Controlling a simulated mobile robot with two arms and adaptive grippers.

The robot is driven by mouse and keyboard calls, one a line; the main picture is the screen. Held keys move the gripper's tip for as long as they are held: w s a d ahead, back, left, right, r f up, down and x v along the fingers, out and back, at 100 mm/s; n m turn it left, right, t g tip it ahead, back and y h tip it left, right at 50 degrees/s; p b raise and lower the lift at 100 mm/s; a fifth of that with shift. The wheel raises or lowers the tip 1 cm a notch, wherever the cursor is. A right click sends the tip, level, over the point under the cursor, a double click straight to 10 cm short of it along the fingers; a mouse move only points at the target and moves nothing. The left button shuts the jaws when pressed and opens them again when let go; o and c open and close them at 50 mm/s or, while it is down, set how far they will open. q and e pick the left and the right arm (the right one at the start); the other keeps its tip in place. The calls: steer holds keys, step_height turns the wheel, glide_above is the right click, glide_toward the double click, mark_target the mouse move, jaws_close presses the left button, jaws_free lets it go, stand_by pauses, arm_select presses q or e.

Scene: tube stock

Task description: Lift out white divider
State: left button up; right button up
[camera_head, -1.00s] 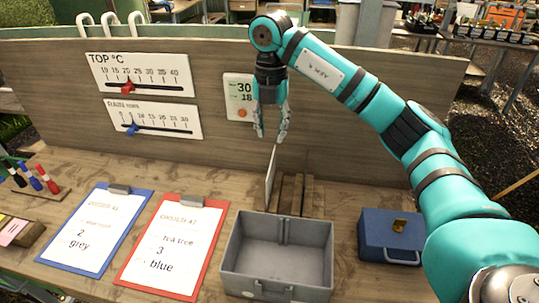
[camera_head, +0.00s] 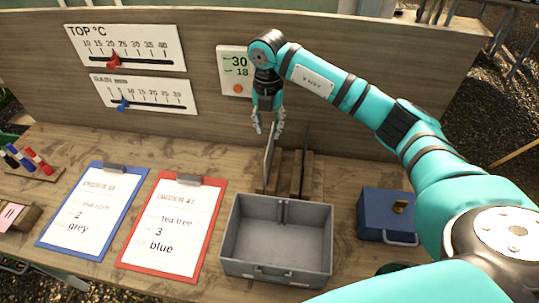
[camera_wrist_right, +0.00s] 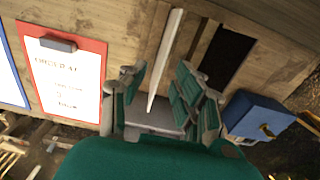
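The white divider (camera_head: 268,151) stands upright in a wooden rack (camera_head: 286,186) behind the grey tray. In the right wrist view it is a thin pale plate (camera_wrist_right: 167,50) seen nearly edge-on, reaching down between the fingers. My right gripper (camera_head: 268,127) points down at the top edge of the divider, one finger on each side. The fingers are open with gaps to the plate in the right wrist view (camera_wrist_right: 160,95). Whether any finger touches it, I cannot tell. A dark divider (camera_head: 306,150) stands in the rack to the right. My left gripper is out of view.
The empty grey tray (camera_head: 322,240) stands in front of the rack. A blue box (camera_head: 386,216) is to the right. Red (camera_head: 138,262) and blue (camera_head: 61,247) clipboards lie to the left. A wooden panel (camera_head: 350,100) with gauges rises behind the rack.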

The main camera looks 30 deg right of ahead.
mark_target(270, 141)
steer(key=f+p, duration=0.1)
steer(key=f, duration=0.1)
steer(key=s+f+p, duration=0.1)
steer(key=f+p, duration=0.1)
steer(key=f, duration=0.1)
steer(key=shift+f, duration=0.1)
steer(key=shift+a+f, duration=0.1)
steer(key=shift+f, duration=0.15)
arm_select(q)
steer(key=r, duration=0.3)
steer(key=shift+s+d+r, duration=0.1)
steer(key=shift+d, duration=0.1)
arm_select(e)
jaws_close()
